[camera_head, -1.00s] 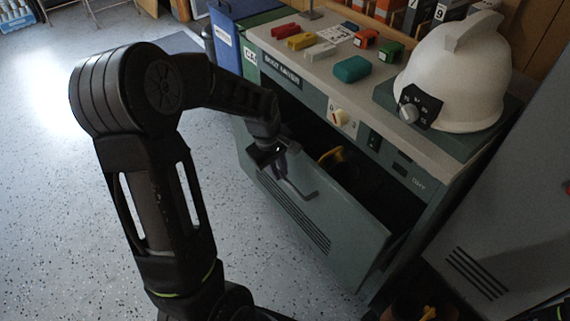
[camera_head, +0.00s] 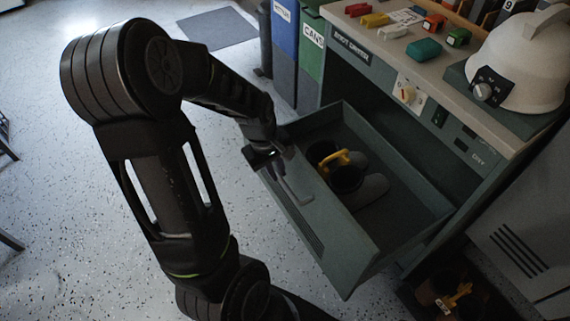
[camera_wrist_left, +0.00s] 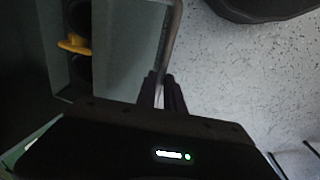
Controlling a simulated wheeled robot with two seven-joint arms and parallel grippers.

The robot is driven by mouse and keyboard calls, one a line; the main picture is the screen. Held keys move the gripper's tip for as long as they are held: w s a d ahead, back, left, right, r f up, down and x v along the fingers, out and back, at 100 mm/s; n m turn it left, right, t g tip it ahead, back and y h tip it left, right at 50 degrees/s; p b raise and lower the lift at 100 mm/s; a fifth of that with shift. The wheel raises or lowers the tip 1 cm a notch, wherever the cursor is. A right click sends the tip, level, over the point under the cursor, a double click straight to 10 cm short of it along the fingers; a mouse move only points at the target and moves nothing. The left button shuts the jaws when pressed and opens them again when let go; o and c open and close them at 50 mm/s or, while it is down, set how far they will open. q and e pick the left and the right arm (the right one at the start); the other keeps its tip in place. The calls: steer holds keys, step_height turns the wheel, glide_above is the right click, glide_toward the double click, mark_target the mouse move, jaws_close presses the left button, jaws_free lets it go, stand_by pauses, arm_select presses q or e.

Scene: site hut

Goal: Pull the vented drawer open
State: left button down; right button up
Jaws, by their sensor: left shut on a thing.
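The vented drawer (camera_head: 331,236) of the green boot dryer cabinet (camera_head: 372,72) stands well out from its opening. Inside it are dark boots (camera_head: 347,178) with a yellow piece (camera_head: 336,160). My left gripper (camera_head: 272,160) is at the drawer's front, shut on the grey bar handle (camera_head: 296,193). In the left wrist view, the fingers (camera_wrist_left: 163,92) close around the handle bar (camera_wrist_left: 172,45), and the drawer's inside shows at the left. The vent slots are hardly visible now. My right gripper is not in view.
A white kettle-like helmet dome (camera_head: 516,65) and several coloured blocks (camera_head: 424,48) sit on the cabinet top. Blue (camera_head: 284,38) and green (camera_head: 311,62) bins stand behind the drawer's left. A grey vented cabinet (camera_head: 530,230) is at the right.

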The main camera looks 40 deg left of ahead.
arm_select(q)
steer(key=shift+s, duration=0.2)
steer(key=c, duration=1.5)
jaws_free()
steer(key=shift+o, duration=0.2)
step_height(320, 180, up, 8)
steer(key=s+p, duration=0.1)
steer(key=shift+s+a+f+p, duration=0.15)
steer(key=shift+s+a+p, duration=0.05)
steer(key=shift+a+p, duration=0.15)
